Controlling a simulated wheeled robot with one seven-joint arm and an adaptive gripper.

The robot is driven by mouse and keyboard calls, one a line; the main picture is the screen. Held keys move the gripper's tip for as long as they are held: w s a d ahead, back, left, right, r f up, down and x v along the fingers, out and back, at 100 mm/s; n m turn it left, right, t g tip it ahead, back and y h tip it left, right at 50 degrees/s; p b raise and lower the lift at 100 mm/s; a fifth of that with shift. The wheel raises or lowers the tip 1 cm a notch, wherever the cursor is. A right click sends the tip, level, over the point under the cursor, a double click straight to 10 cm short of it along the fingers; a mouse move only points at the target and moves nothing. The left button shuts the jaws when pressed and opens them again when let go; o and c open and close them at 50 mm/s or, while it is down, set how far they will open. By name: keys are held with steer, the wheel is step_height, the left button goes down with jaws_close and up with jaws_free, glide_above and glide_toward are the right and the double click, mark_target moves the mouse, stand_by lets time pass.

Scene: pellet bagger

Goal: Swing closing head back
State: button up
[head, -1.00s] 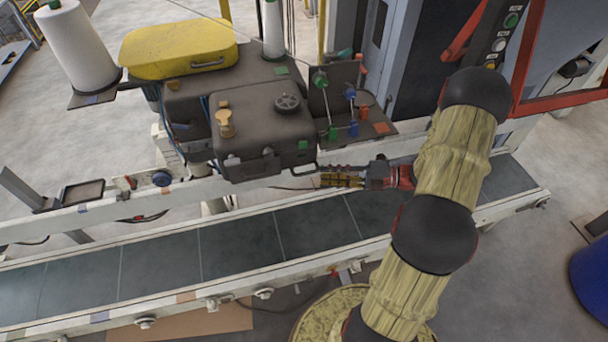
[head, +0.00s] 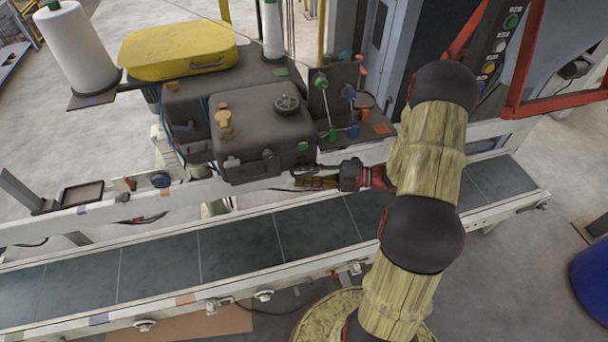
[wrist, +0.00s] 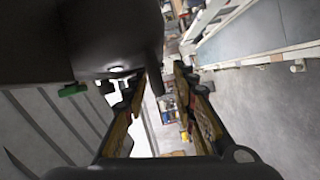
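The closing head (head: 262,125) is a dark grey machine body with a black knob and a handle on its front, above the conveyor. It fills the upper left of the wrist view (wrist: 110,30). My gripper (head: 300,181) is at its lower right corner, pointing left. In the wrist view my gripper (wrist: 159,80) has its two fingers apart. A dark bar of the head (wrist: 152,70) reaches down between the fingertips, closer to the left finger. I cannot tell whether either finger touches it. In the head view my gripper partly hides this corner.
The conveyor belt (head: 235,248) runs below my gripper. A yellow cover (head: 178,48) and a white thread cone (head: 75,45) are behind the head. Small levers and a bracket (head: 345,105) stand to its right. A red frame (head: 520,85) is at upper right.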

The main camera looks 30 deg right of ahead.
jaws_close()
stand_by(0.9)
